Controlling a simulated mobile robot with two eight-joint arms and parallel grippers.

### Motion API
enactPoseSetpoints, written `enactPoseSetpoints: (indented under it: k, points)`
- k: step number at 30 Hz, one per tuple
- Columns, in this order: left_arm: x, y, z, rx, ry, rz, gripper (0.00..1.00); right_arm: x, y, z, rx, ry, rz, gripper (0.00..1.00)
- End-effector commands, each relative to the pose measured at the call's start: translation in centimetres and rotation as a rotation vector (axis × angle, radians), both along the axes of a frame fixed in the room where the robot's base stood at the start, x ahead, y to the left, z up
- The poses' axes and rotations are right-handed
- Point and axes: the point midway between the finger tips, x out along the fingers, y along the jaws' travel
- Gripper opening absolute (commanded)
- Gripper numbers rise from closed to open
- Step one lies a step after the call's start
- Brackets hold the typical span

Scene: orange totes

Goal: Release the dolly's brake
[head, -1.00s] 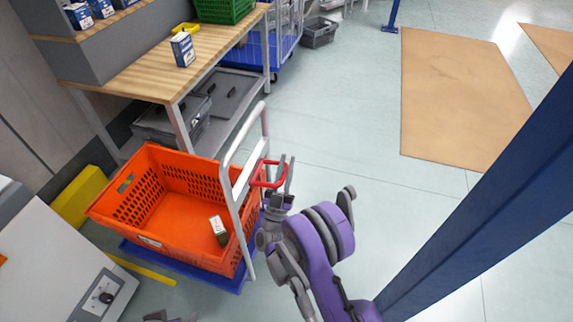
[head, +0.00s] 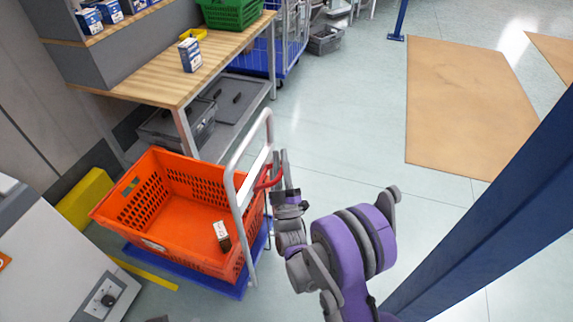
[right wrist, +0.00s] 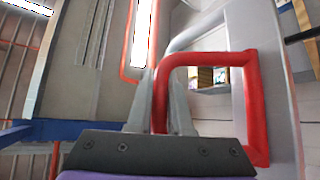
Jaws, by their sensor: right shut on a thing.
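The blue dolly (head: 178,266) carries an orange tote and has a tall grey push handle (head: 239,190). A red bar loop (head: 264,184), apparently the brake lever, sticks out to the right of the push handle in the head view. My right gripper (head: 283,170) is shut on this red loop. In the right wrist view the two grey fingers (right wrist: 162,105) close around the left upright of the red loop (right wrist: 210,58). My left gripper cannot be made out.
The orange tote (head: 120,195) holds a small box (head: 222,236). A wooden-topped bench (head: 150,75) stands behind, with grey bins below. A blue post (head: 490,205) rises at the right. Floor right of the dolly is clear.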

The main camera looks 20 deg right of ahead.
Motion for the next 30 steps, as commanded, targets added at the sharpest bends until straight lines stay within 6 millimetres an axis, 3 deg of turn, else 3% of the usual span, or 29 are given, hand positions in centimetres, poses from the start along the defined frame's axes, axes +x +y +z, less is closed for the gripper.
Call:
enactPoseSetpoints:
  k: [13, 30]
  points:
    - [-0.1, 0.0, 2.2, 0.000, -0.008, 0.000, 0.90, 1.9, 2.9, 1.9, -0.353, 0.236, 0.000, 0.00]
    - [-0.2, 0.0, 4.5, 0.000, -0.016, 0.000, 0.90, 3.9, 5.7, 1.7, -0.665, 0.449, 0.000, 0.00]
